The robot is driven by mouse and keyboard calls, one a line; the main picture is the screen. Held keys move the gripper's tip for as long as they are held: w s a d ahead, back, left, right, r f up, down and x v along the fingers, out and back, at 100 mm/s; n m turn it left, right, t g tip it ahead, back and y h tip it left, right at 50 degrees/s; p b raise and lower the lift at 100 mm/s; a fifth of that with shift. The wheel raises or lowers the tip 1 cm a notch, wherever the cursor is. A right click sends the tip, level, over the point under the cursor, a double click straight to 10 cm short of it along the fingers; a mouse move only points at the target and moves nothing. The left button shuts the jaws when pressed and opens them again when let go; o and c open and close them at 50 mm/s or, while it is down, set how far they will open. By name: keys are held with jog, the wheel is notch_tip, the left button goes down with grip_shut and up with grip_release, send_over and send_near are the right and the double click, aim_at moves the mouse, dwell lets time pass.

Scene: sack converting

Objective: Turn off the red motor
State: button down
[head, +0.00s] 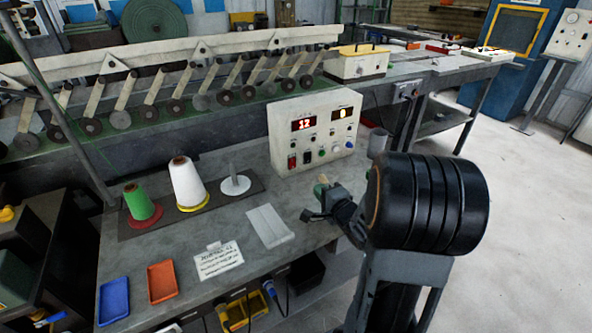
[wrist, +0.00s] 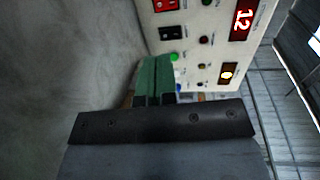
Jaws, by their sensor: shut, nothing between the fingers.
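In the wrist view the red rocker (wrist: 165,5) is at the top edge, above the black rocker (wrist: 170,32). My gripper (head: 322,187) is in front of the box, apart from it in the head view. Its green fingers (wrist: 154,78) are together and empty, and hide the lowest part of the panel. No motor can be clearly identified.
White (head: 186,184) and green (head: 139,203) thread cones and an empty spindle (head: 235,184) stand left of the box. A pale block (head: 269,226), a paper sign (head: 218,260) and blue (head: 114,299) and orange (head: 162,281) trays lie nearer the front.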

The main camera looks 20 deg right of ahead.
aim_at(292, 167)
jog(key=shift+w+a, duration=0.2)
jog(key=shift+a, duration=0.25)
jog(key=w, duration=0.4)
jog(key=w+a+f+b, duration=0.1)
jog(key=w, duration=0.8)
jog(key=shift+w+a+f+b, duration=0.2)
jog(key=shift+w+f+b, duration=0.1)
jog(key=shift+f, duration=0.1)
